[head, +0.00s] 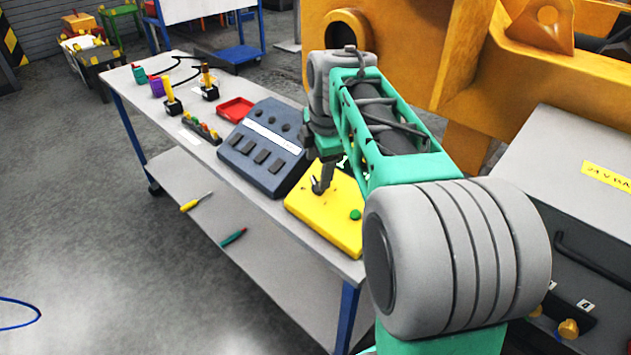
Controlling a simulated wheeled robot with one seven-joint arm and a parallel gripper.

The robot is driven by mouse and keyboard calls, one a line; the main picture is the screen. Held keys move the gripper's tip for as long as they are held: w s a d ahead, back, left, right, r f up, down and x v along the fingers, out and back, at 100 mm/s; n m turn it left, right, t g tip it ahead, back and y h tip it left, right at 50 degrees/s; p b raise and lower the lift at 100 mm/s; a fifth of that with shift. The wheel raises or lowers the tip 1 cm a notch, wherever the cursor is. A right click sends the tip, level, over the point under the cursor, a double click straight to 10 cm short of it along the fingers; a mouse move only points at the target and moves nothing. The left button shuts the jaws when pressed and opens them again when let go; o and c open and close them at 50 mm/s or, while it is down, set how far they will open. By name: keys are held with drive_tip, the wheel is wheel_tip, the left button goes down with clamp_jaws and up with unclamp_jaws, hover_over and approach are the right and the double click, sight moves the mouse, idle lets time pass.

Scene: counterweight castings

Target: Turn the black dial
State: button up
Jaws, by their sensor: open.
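My gripper (321,184) is pointed down over the yellow box (321,225) on the bench, with its dark fingers at or just above the box's top. The jaws are open, but the gap between them is hard to make out. A small dark piece shows beside the fingertips; I cannot tell whether it is the black dial or part of the gripper. A green button (355,214) sits near the box's right corner. Left of it, a dark blue sloped panel (262,145) carries several dark round knobs (272,119) and dark rectangular keys. My arm hides part of the yellow box.
The grey bench (150,105) also holds a red tray (236,109), a strip of coloured buttons (202,130) and small upright devices. A yellow-handled tool (195,202) and a green-handled tool (234,237) lie on the lower shelf. Orange machinery (410,50) stands behind; a grey cabinet (570,180) is right.

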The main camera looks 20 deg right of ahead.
sight(316, 183)
drive_tip(key=x, duration=0.6)
drive_tip(key=shift+f, duration=0.35)
drive_tip(key=shift+c, duration=0.2)
drive_tip(key=c, duration=1.3)
